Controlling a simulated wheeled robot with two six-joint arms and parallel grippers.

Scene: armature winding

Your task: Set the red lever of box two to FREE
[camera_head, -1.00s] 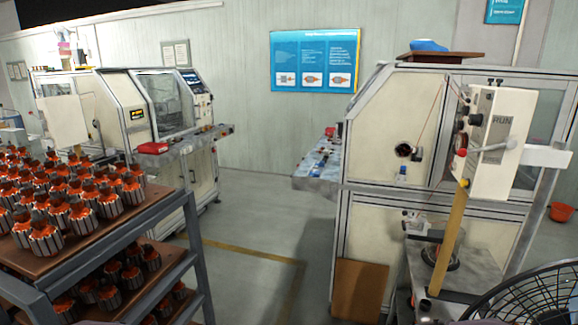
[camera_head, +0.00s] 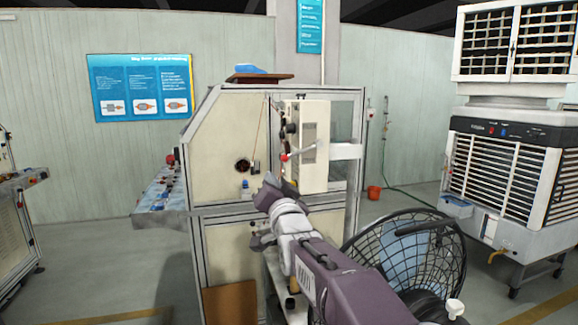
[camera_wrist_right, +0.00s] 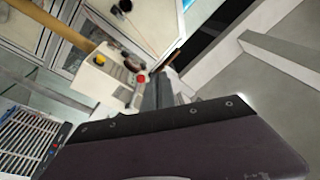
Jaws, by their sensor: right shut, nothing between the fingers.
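A cream control box (camera_head: 316,130) is mounted on the frame of the winding machine; it also shows in the right wrist view (camera_wrist_right: 104,78). No number on it can be read, so I cannot tell if it is box two. A red knob (camera_head: 284,157) sits at its left edge, with a pale lever arm beside it; a red round part (camera_wrist_right: 141,78) shows in the wrist view. The lever's setting is not readable. My right gripper (camera_head: 272,187) is shut and empty, below and left of the box, apparently apart from it. My left gripper is not in view.
The machine's cabinet (camera_head: 222,150) stands behind my right arm. A black fan (camera_head: 405,262) stands close to the right of my arm. A large air cooler (camera_head: 510,175) is at the right. A parts-covered bench (camera_head: 160,198) juts out left. Floor at left is open.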

